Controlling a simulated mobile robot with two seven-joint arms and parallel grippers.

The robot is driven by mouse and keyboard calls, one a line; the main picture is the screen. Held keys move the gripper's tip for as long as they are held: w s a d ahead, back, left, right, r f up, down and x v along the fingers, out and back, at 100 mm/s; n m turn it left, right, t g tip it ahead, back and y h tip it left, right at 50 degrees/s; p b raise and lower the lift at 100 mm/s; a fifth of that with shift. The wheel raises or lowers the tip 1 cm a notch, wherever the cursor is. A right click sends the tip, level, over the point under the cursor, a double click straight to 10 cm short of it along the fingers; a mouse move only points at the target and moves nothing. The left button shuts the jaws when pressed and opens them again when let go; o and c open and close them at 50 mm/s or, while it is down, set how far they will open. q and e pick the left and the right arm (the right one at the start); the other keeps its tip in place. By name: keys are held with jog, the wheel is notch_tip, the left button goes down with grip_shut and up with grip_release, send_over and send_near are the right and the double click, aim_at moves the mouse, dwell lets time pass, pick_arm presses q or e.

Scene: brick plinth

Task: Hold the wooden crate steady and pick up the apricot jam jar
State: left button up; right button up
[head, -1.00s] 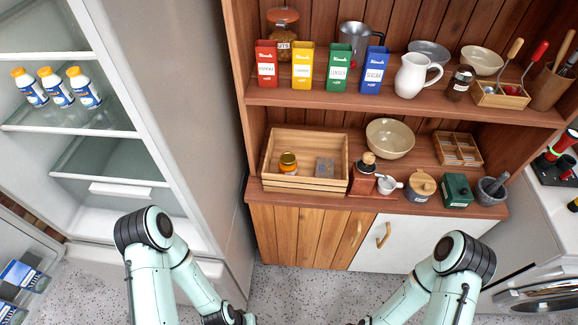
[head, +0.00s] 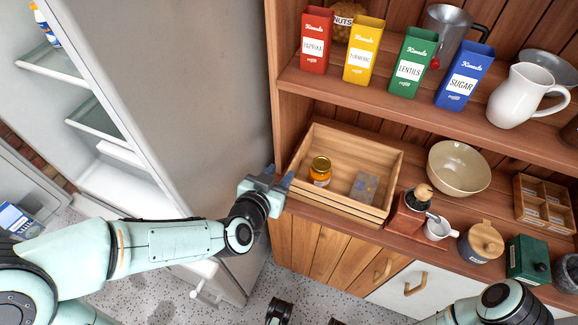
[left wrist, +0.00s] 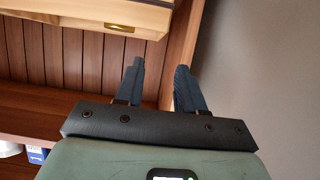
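The wooden crate (head: 335,202) sits on the lower shelf (head: 300,207) at the left end of the cabinet. The apricot jam jar (head: 320,172), orange with a yellow lid, stands upright inside the crate's left part. My left gripper (head: 279,181) is just left of the crate's front left corner, apparently not touching it. In the left wrist view its two dark fingers (left wrist: 160,82) are apart with nothing between them. Of my right arm, a forearm part shows at the lower right; dark parts at the bottom edge may be its gripper, mostly cut off.
A grey-brown flat item (head: 364,186) lies in the crate, right of the jar. A grinder (head: 408,213), white cup (head: 438,228) and beige bowl (head: 458,168) stand right of the crate. Tins (head: 363,50) line the shelf above. The fridge side (head: 215,90) is close on the left.

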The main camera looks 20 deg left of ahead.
aim_at(299, 151)
pick_arm(q)
jog(key=x, duration=1.3)
jog(key=shift+w, duration=0.1)
grip_shut()
